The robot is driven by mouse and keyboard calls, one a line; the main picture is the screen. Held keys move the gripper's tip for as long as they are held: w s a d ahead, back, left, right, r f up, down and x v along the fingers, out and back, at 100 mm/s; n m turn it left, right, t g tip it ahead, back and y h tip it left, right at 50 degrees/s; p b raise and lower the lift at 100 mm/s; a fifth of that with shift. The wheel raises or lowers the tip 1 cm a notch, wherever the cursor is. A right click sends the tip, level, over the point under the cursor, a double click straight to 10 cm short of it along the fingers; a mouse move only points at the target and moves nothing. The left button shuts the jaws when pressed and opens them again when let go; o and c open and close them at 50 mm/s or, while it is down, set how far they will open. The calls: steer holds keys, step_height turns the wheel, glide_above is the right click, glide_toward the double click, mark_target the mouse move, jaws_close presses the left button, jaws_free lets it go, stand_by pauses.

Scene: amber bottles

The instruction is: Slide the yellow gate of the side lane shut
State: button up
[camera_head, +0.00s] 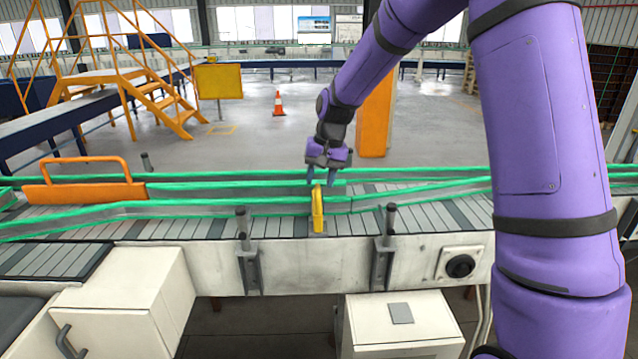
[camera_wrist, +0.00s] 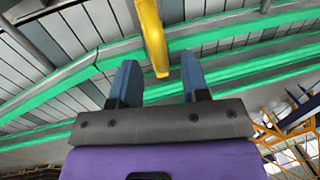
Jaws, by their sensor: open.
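The yellow gate (camera_head: 318,209) shows as a narrow upright yellow piece at the near side of the conveyor, in the middle of the head view. In the wrist view it is a curved yellow bar (camera_wrist: 152,35) whose lower end lies in line with the gap between my fingers. My gripper (camera_head: 320,180) points down just above and behind the gate's top. Its two blue-grey fingers (camera_wrist: 159,68) are apart with nothing gripped. I cannot tell whether a finger touches the bar.
Green-edged rails (camera_head: 240,186) run along the slatted conveyor (camera_head: 275,227). An orange gate with a loop handle (camera_head: 85,192) stands across the belt at left. Dark posts (camera_head: 390,225) rise from the near edge. An orange pillar (camera_head: 375,115) and a traffic cone (camera_head: 278,103) stand behind.

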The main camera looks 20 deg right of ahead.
step_height(320, 180, up, 9)
steer(key=d, duration=0.1)
steer(key=shift+s+d, duration=0.3)
steer(key=shift+d, duration=0.05)
stand_by(0.3)
steer(key=s+d+r+n+t+h, duration=0.15)
steer(key=s+r, duration=0.35)
steer(key=s, duration=0.7)
steer(key=s+r+n+t, duration=0.15)
steer(key=s+r, duration=0.35)
steer(key=s, duration=0.8)
steer(key=s+f+t, duration=0.1)
steer(key=s+f, duration=0.1)
steer(key=s, duration=0.8)
steer(key=shift+d+f+t+h, duration=0.25)
steer(key=shift+d+t+h, duration=0.1)
steer(key=shift+d+t, duration=0.1)
